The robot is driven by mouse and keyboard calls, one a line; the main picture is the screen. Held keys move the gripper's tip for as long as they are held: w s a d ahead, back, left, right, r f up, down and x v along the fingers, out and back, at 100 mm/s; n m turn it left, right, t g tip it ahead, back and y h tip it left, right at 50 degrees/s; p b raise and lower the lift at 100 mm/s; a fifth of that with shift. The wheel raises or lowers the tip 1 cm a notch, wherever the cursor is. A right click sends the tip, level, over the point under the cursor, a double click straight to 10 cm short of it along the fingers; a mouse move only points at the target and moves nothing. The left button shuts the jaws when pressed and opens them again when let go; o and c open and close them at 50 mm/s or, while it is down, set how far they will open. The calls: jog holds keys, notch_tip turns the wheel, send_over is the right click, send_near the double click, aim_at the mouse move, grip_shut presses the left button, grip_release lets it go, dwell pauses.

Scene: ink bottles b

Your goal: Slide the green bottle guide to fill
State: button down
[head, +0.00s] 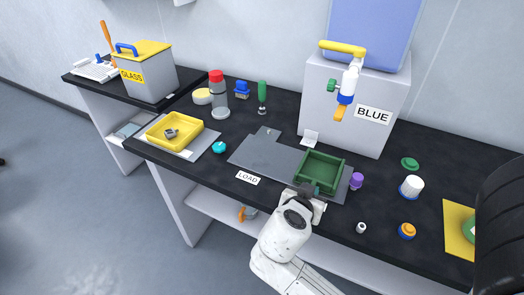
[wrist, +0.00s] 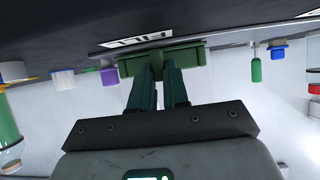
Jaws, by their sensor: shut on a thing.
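The green bottle guide (head: 322,160) is an open-topped rectangular frame. It sits on the right part of a flat grey plate (head: 262,156) on the black bench. My gripper (head: 310,190) is at the guide's near side, shut on it. In the wrist view the two dark green fingers (wrist: 160,82) meet the guide (wrist: 185,60) at its near face; the exact grip spot is hidden between them. A FILL label (wrist: 136,41) shows upside down beside the guide in the wrist view. A LOAD label (head: 248,178) lies left of my gripper at the plate's front edge.
A grey box marked BLUE (head: 345,105) with a tap stands behind the guide. A yellow tray (head: 175,132) is at left.

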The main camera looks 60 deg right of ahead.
jog(key=shift+s, duration=0.75)
jog(key=c, duration=0.9)
grip_release()
jog(key=shift+a+r, duration=0.1)
jog(key=p+v, duration=0.2)
jog(key=v, duration=0.4)
jog(key=shift+a+r, duration=0.15)
jog(key=shift+a, duration=0.25)
